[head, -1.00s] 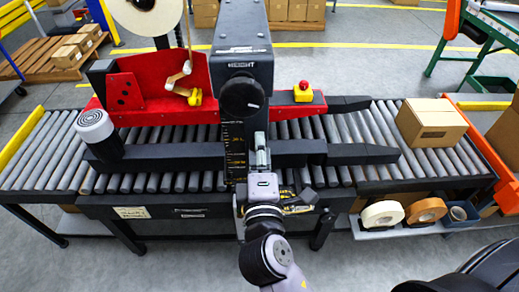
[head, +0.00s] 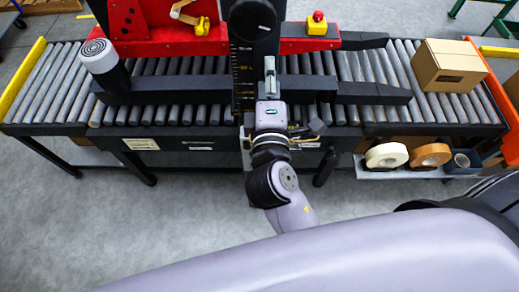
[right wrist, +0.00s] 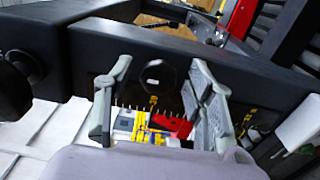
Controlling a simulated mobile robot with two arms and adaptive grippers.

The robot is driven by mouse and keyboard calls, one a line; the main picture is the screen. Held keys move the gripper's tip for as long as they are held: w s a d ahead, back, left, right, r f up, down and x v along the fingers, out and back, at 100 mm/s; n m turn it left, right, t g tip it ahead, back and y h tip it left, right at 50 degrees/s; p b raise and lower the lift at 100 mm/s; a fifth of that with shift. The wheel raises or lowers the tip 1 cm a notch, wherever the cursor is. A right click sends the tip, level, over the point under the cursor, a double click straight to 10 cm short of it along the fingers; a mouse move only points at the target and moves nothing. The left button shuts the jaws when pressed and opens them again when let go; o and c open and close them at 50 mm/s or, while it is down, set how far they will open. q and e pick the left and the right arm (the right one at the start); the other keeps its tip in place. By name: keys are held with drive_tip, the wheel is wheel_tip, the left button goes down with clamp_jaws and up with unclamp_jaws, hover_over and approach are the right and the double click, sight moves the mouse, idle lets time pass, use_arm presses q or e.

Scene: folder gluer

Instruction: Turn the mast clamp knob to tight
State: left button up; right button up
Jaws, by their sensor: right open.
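The black mast (head: 242,75) with its yellow scale stands at the middle of the machine in the head view. A large black height knob (head: 252,18) sits on its upper front. In the right wrist view a smaller round black knob (right wrist: 153,77) with a white mark, probably the mast clamp knob, shows between my fingers; its setting is unclear. My right gripper (head: 270,75) is open beside the mast; in the right wrist view its fingers (right wrist: 160,70) lie either side of that knob. I cannot tell whether they touch it. My left gripper is not in view.
A roller conveyor (head: 185,115) with black rails runs across. A cardboard box (head: 448,68) sits at the right, with tape rolls (head: 386,156) on a shelf below. The floor in front is clear at left.

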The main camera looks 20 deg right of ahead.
drive_tip(key=s+a+n+p, duration=0.2)
drive_tip(key=s+a+n, duration=0.1)
drive_tip(key=s+n, duration=0.55)
drive_tip(key=s+a+n+p, duration=0.1)
drive_tip(key=s+a+n, duration=0.1)
drive_tip(key=s+n, duration=0.7)
wheel_tip(320, 180, down, 33)
drive_tip(key=w+a+m+g+y, duration=0.1)
drive_tip(key=a+m+g+y, duration=0.1)
drive_tip(key=g, duration=0.4)
drive_tip(key=shift+w+a+f+m+g+y+b, duration=0.2)
drive_tip(key=shift+w+m+g+y+b, duration=0.25)
drive_tip(key=shift+m+y, duration=0.45)
